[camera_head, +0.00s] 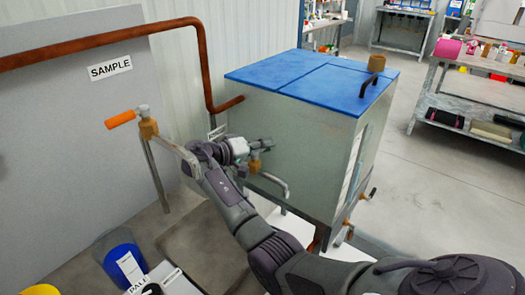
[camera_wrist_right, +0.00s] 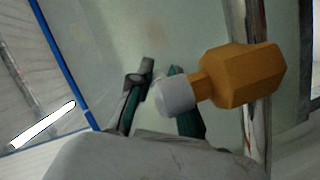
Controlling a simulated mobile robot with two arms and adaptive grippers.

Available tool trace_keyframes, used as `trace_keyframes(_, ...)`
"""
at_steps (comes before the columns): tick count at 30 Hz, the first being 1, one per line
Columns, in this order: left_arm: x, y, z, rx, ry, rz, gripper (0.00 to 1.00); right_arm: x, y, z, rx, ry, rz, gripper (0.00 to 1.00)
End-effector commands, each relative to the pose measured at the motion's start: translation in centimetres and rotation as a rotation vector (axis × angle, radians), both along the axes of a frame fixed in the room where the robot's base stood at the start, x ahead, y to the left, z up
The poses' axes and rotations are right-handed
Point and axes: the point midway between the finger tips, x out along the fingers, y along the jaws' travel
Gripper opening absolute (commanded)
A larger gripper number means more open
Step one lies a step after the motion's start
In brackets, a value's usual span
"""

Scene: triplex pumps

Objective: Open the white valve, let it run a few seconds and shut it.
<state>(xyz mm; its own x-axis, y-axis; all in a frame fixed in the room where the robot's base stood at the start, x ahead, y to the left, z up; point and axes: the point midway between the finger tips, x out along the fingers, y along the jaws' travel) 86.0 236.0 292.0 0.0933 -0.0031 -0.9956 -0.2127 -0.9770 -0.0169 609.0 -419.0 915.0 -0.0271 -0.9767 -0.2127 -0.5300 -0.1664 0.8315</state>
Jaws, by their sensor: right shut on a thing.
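A valve with a brass body (camera_head: 254,166) and a pale curved spout (camera_head: 276,184) sits on the front of the grey-green tank. In the wrist view its brass body (camera_wrist_right: 240,76) shows large, with a pale grey-white end (camera_wrist_right: 175,92) toward my fingers. My right gripper (camera_head: 262,144) is at the top of this valve and shut on its handle, which my fingers mostly hide. In the wrist view the dark fingers of my right gripper (camera_wrist_right: 158,105) rise beside the pale end. I cannot make out any flow from the spout. My left gripper is not in view.
The tank (camera_head: 310,135) has a blue lid (camera_head: 300,78). To the left stand an orange-handled tap (camera_head: 121,119), a grey panel with a SAMPLE sign (camera_head: 110,67) and a copper pipe (camera_head: 105,40). A blue bucket (camera_head: 118,260) stands below. Shelves stand at the right; open floor lies between.

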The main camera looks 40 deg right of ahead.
Motion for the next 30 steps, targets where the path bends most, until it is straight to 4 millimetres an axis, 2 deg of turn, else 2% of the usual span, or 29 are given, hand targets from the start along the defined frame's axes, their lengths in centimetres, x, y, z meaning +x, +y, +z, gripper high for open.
trace_keyframes(4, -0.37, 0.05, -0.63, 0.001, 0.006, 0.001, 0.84, -0.12, -0.03, -0.10, 0.001, 0.000, -0.032, 0.00)
trace_keyframes(18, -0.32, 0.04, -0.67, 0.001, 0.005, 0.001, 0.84, -0.21, -0.09, 0.09, 0.000, -0.001, -0.047, 0.00)
trace_keyframes(19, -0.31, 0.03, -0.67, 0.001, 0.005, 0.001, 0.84, -0.21, -0.09, 0.09, 0.000, -0.001, -0.047, 0.20)
trace_keyframes(23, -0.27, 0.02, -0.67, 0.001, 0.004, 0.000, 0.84, -0.21, -0.10, 0.09, -0.001, -0.001, -0.046, 0.42)
trace_keyframes(24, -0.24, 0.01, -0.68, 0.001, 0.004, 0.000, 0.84, -0.20, -0.09, 0.08, -0.001, -0.001, -0.046, 0.44)
trace_keyframes(30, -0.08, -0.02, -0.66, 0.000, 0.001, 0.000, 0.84, -0.21, -0.09, 0.05, 0.000, 0.000, -0.046, 0.44)
